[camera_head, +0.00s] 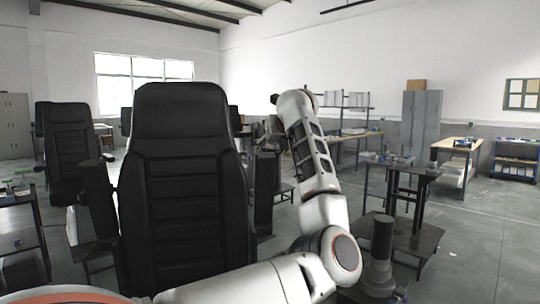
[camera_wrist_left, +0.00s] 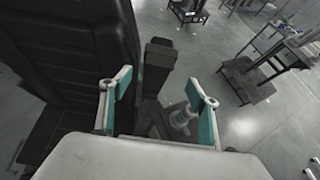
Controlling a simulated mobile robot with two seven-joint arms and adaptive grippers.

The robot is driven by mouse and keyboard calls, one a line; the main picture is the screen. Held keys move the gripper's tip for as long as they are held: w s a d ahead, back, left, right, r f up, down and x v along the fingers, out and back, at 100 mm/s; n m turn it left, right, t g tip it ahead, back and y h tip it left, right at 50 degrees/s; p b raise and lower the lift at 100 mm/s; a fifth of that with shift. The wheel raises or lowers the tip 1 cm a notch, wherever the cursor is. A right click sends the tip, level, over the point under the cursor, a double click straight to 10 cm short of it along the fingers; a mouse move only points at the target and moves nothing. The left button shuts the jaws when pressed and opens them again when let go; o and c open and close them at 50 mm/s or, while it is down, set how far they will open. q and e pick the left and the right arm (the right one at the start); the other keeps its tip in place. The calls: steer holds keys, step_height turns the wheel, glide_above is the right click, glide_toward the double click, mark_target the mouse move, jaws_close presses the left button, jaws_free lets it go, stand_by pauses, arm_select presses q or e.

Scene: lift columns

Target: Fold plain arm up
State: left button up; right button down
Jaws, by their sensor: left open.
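A black seat with a tall padded backrest (camera_head: 180,185) stands left of centre in the head view; its backrest also shows at the left of the left wrist view (camera_wrist_left: 75,45). One dark armrest (camera_head: 97,205) stands at the seat's left side. Another dark armrest (camera_head: 265,190) stands close to upright at its right side. My left arm reaches up to the right of the seat. In the left wrist view my left gripper (camera_wrist_left: 160,78) is open, with teal pads. A dark armrest (camera_wrist_left: 157,66) shows between and beyond the fingers; I cannot tell whether they touch it. My right gripper is out of view.
Another black seat (camera_head: 70,145) stands at the far left. A dark stand with a post (camera_head: 381,237) is right of my left arm, and a small table (camera_head: 405,168) is behind it. Grey floor (camera_head: 485,240) is open at the right.

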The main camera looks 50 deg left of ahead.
arm_select(q)
steer(key=shift+v, duration=1.25)
